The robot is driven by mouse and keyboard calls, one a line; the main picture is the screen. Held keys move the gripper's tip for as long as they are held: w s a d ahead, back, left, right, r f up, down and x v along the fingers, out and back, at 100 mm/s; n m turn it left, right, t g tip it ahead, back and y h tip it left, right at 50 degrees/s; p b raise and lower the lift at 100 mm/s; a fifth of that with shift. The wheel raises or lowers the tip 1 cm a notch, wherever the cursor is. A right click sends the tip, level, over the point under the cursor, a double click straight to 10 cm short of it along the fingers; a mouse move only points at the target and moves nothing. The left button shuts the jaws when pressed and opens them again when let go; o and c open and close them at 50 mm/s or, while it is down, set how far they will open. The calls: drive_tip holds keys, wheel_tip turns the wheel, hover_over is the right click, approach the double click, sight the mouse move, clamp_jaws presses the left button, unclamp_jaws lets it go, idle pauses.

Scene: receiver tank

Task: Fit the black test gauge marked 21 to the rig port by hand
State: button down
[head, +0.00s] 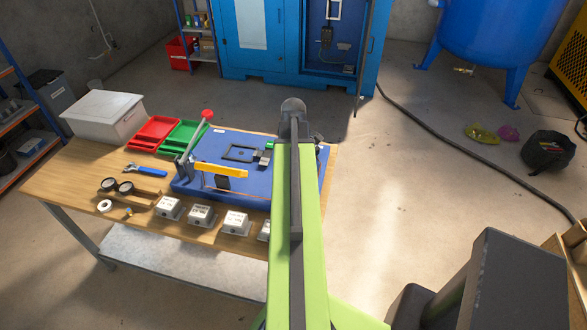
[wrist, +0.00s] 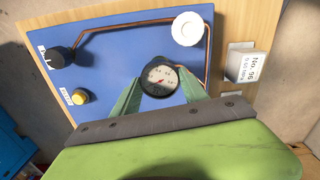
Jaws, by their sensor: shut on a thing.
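In the wrist view, a round gauge (wrist: 160,79) with a black rim, a white dial and a red needle sits between the green fingers of my gripper (wrist: 160,88). My gripper is shut on it, above the blue rig board (wrist: 115,65). I cannot read a 21 on it. What is under the gauge is hidden, so I cannot tell whether it touches a port. In the head view, my arm hides my gripper and the right part of the blue rig board (head: 185,186).
Two dark round gauges (head: 108,184) (head: 125,187) lie at the bench's left. Several white boxes (head: 201,215) line its front edge. A red-topped lever (head: 207,115) stands on the board.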

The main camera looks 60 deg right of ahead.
drive_tip(key=shift+m, duration=1.2)
drive_tip(key=c, duration=0.5)
unclamp_jaws()
